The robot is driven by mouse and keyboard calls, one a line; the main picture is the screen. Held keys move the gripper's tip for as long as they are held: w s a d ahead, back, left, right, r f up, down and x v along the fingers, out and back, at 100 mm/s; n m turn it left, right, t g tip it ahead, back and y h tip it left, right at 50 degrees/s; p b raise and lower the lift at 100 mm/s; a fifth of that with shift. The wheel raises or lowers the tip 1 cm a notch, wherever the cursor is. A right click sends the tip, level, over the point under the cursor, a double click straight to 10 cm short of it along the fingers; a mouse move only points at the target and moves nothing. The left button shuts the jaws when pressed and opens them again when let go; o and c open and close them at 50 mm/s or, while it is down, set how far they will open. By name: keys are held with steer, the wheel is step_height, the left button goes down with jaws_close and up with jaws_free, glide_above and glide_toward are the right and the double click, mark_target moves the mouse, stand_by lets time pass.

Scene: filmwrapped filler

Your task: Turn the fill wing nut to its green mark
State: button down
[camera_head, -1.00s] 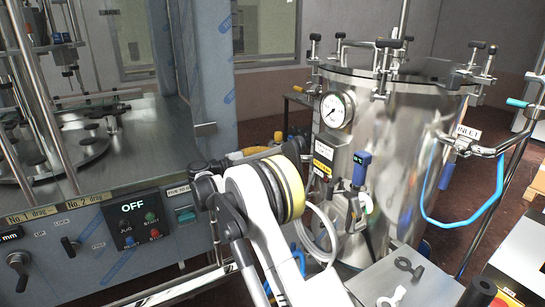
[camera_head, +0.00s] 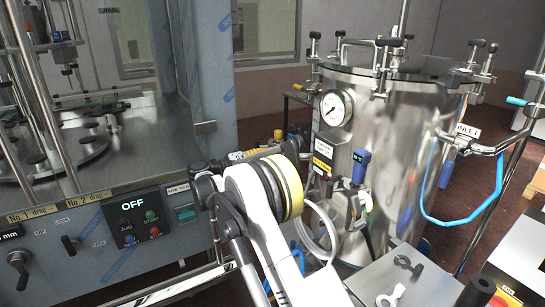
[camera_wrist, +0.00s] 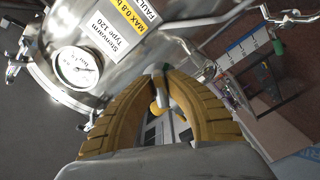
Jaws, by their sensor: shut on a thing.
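My gripper (camera_wrist: 162,78) has two ribbed yellow fingers that bow inward and meet at their tips, in the wrist view. They are shut on a small part that I take for the fill wing nut; the fingertips mostly hide it.
The steel tank (camera_head: 392,150) with its pressure gauge (camera_head: 334,108) stands right of my gripper. A blue hose (camera_head: 430,205) loops on its right side. The filling machine's panel (camera_head: 135,222), reading OFF, is at the left. A grey plate (camera_head: 408,280) lies at the front right.

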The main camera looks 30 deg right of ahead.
steer(key=m, duration=0.5)
steer(key=shift+w+m, duration=0.1)
steer(key=shift+m, duration=0.3)
stand_by(0.4)
steer(key=c, duration=1.7)
jaws_free()
steer(key=a, duration=1.2)
steer(key=shift+s, duration=0.2)
